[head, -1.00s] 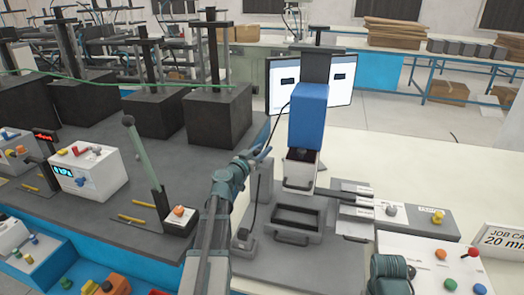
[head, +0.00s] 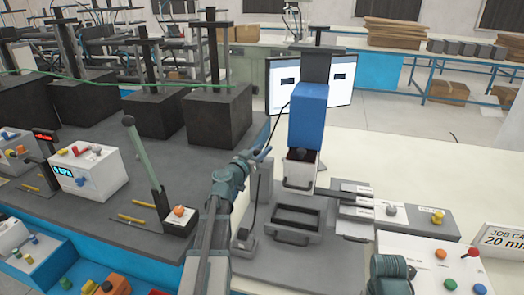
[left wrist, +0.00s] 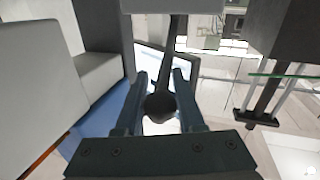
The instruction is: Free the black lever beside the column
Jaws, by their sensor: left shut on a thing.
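The black lever (left wrist: 160,106) has a round dark knob and a rod; in the left wrist view the knob sits between the two fingers of my left gripper (left wrist: 164,95). In the head view my left gripper (head: 262,154) is at the left side of the press column (head: 308,118), which has a blue head. My left gripper is shut on the lever near its knob. My right gripper is out of view; only part of my right arm shows at the bottom.
An open dark tray (head: 297,217) stands under the column. Left of my arm a green-grey lever with a black knob (head: 128,120) leans on the dark bench. A control panel with coloured knobs (head: 430,262) is at the lower right.

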